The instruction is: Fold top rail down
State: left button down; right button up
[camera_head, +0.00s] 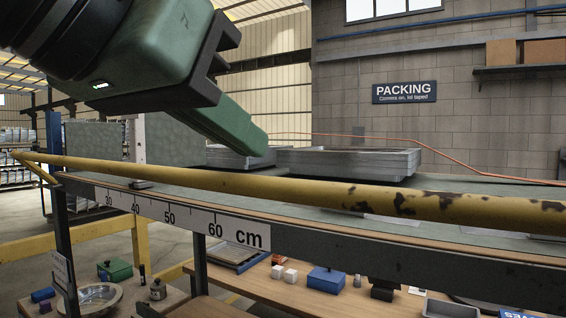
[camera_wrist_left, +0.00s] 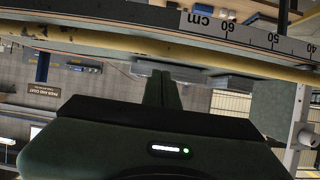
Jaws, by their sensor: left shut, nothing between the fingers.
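The top rail (camera_head: 300,189) is a yellow bar with chipped paint along the front of the bench, above the scale strip marked in cm. It runs from the far left to the right edge in the head view. In the left wrist view, which is upside down, the rail (camera_wrist_left: 100,37) crosses near the top. My left gripper (camera_head: 256,145) is dark green, shut and empty. Its tip shows just above the rail in the head view, with a gap between them in the picture. The shut fingers also show in the left wrist view (camera_wrist_left: 162,78). My right gripper is not in view.
Grey metal trays (camera_head: 350,161) stand on the bench top behind the rail. The scale strip (camera_head: 180,216) runs along the bench's front edge. A lower wooden shelf holds a blue box (camera_head: 326,281), white cubes and other small items. A brick wall stands behind.

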pick_arm(q)
jog(key=s+a+f+t+h+b, duration=0.2)
jog(key=s+f+b, duration=0.3)
jog(key=f+b, duration=0.3)
jog(key=shift+a+t+h+b, duration=0.4)
jog(key=shift+a+t+b, duration=0.5)
jog(key=shift+b, duration=0.7)
jog(key=shift+f, duration=0.1)
